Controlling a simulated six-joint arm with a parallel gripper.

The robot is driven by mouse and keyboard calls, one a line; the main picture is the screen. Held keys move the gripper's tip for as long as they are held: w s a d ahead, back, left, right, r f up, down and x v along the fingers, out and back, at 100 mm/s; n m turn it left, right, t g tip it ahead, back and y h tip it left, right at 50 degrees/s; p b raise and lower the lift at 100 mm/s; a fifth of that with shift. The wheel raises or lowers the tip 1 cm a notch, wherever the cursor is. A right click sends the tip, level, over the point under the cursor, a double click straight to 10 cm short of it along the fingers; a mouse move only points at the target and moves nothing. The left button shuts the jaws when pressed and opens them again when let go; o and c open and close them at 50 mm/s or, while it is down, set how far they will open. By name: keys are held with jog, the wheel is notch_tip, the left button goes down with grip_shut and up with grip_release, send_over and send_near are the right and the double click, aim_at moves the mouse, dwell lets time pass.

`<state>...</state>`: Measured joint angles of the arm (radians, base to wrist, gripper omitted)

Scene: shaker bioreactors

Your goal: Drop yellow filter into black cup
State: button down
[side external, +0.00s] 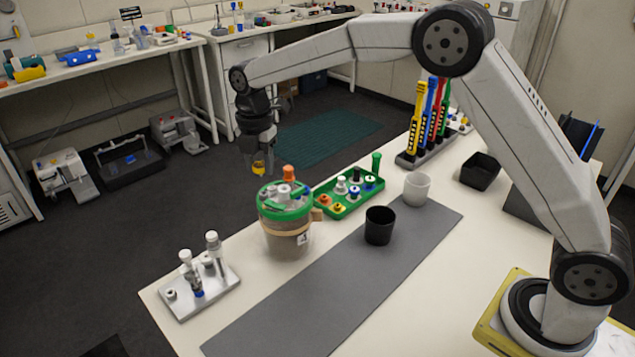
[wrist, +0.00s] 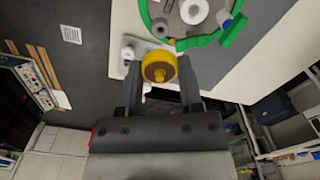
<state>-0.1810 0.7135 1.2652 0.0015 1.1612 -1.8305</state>
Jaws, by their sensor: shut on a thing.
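The yellow filter (side external: 259,168) is small and round and hangs at the tip of my gripper (side external: 257,158). In the wrist view the yellow filter (wrist: 159,67) sits between the two fingers of my gripper (wrist: 160,80), which is shut on it. In the side view my gripper is in the air above and to the left of the green-rimmed vessel. The black cup (side external: 380,225) stands upright on the grey mat, to the right of that vessel. The cup is not seen in the wrist view.
The green-rimmed vessel (side external: 287,237) holds several fittings. A green tray (side external: 347,207) of parts and a white cup (side external: 416,188) stand near the black cup. A white rack (side external: 199,291) is at the front left. The grey mat (side external: 315,295) is clear at the front.

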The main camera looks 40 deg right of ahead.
dwell(0.6)
jog(key=shift+r, duration=0.6)
notch_tip(320, 180, up, 4)
jog(key=shift+r, duration=0.1)
jog(key=s+d, duration=0.9)
jog(key=d, duration=0.2)
jog(key=s+d, duration=0.8)
jog(key=d, duration=0.3)
notch_tip(320, 180, down, 8)
jog(key=shift+f, duration=0.25)
jog(key=shift+d, duration=0.1)
jog(key=shift+f, duration=3)
